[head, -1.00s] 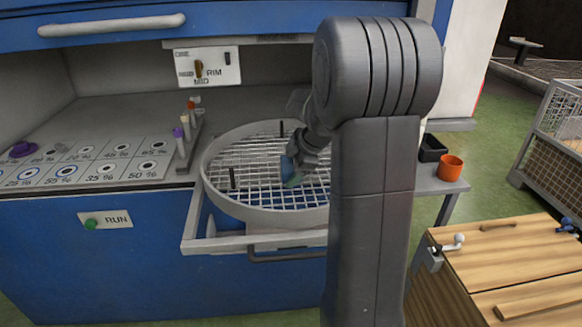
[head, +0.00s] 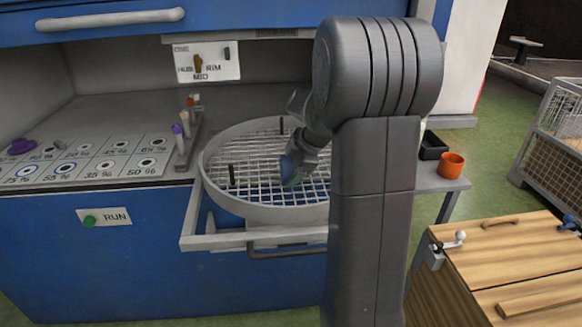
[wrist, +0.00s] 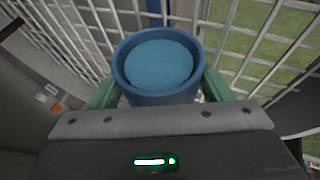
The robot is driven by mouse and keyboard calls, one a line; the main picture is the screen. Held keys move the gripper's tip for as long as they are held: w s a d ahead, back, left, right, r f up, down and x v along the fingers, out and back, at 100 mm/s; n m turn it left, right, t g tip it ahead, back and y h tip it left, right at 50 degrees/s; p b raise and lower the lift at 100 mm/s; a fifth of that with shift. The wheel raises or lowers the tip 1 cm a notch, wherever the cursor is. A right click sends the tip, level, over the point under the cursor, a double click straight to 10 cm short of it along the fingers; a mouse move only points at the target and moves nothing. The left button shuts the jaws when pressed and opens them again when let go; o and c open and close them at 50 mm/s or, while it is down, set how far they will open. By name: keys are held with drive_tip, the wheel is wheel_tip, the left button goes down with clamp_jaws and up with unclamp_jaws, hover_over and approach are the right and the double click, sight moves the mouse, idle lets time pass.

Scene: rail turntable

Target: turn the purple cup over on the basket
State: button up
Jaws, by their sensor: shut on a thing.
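My gripper (wrist: 160,90) is shut on a blue cup (wrist: 158,98), with green fingers on both sides of it. The round top shows a raised rim around a lighter blue disc; I cannot tell whether that is contents or a recessed base. In the head view the blue cup (head: 286,167) is tilted, low over the wire basket (head: 252,212), partly hidden by my gripper. I cannot tell whether it touches the mesh. No clearly purple cup shows; a small purple thing (head: 20,147) lies on the panel at far left.
The round basket sits on a pulled-out drawer frame (head: 215,242). Two dark pegs stand up from its mesh. A rack of capped tubes (head: 188,140) stands left of it. An orange cup (head: 451,165) and a black box (head: 433,147) are on the right shelf.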

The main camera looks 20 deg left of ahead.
drive_tip(key=shift+f, duration=0.15)
drive_tip(key=o, duration=1.2)
drive_tip(key=v, duration=1.4)
drive_tip(key=shift+p, duration=0.3)
drive_tip(key=x, duration=1.4)
drive_tip(key=shift+b, duration=0.4)
drive_tip(key=shift+d, duration=0.1)
